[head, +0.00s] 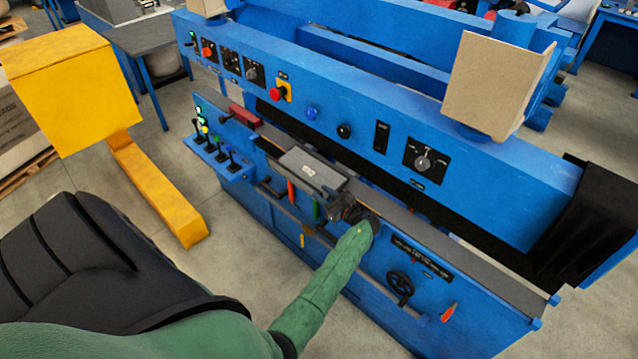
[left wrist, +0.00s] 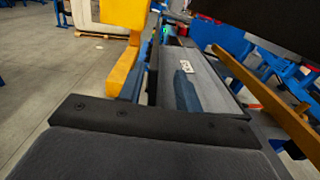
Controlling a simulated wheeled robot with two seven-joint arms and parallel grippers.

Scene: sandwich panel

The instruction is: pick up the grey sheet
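The grey sheet (head: 311,168) is a flat grey panel with a small white label, lying on the front ledge of the blue machine in the head view. In the left wrist view the sheet (left wrist: 210,82) stretches away from the camera, with a dark shadow across it. My left gripper (head: 343,207), at the end of the green-sleeved arm, is at the sheet's near right end. It is small and dark there, so I cannot tell whether its fingers are apart or touch the sheet. My right gripper is not in view.
The blue machine (head: 330,95) rises behind the sheet as a long beam with knobs. A red block (head: 245,116) and small levers (head: 212,145) are left of the sheet. A handwheel (head: 400,284) is on the front panel. A yellow stand (head: 155,190) is at left; floor between is clear.

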